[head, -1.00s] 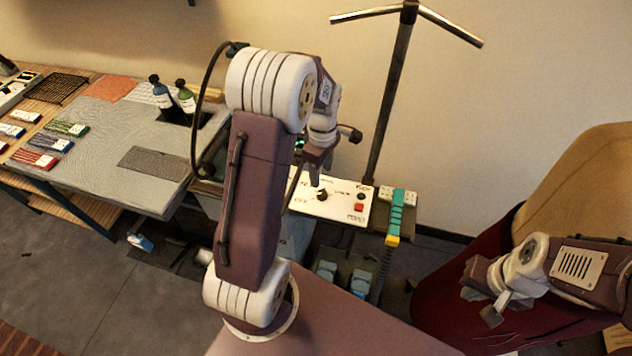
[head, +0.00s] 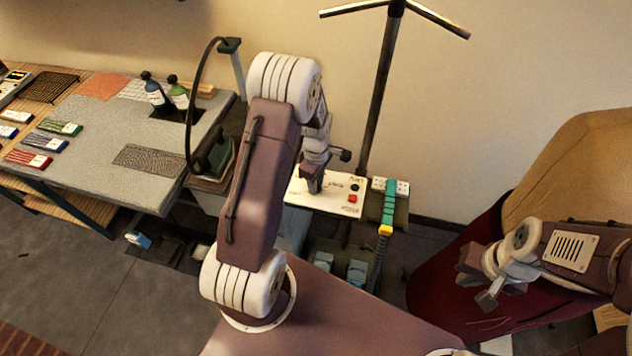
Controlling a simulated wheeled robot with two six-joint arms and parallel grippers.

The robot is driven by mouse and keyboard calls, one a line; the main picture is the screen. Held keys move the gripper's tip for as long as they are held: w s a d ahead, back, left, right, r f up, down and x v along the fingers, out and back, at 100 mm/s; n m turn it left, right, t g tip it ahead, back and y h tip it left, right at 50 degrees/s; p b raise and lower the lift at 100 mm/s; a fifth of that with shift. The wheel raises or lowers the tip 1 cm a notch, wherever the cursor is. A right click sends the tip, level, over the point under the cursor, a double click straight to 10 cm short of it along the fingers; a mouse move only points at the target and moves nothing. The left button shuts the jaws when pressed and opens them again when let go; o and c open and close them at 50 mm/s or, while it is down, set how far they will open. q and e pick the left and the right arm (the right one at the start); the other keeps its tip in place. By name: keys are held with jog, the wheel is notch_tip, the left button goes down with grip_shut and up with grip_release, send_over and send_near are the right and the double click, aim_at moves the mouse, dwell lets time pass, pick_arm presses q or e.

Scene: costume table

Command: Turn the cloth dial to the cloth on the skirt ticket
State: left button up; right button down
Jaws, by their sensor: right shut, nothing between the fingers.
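The white control panel (head: 327,206) stands on a stand right of the grey table, with a red button, a dark green button and small lettering too small to read. My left gripper (head: 313,186) points down at the panel's left-middle part. It hides the dark dial there, and I cannot tell whether it touches the dial or how far its fingers are apart. My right gripper (head: 476,279) is shut and empty in front of the dark red cloth at the right. I cannot make out a skirt ticket.
A clothes iron (head: 216,155) on a hose stands left of my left arm. The grey-topped table (head: 100,140) holds two bottles and cloth swatches. A dark pole (head: 382,80) rises behind. A tan and dark red form (head: 570,165) fills the right.

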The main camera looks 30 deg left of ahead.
pick_arm(q)
grip_shut()
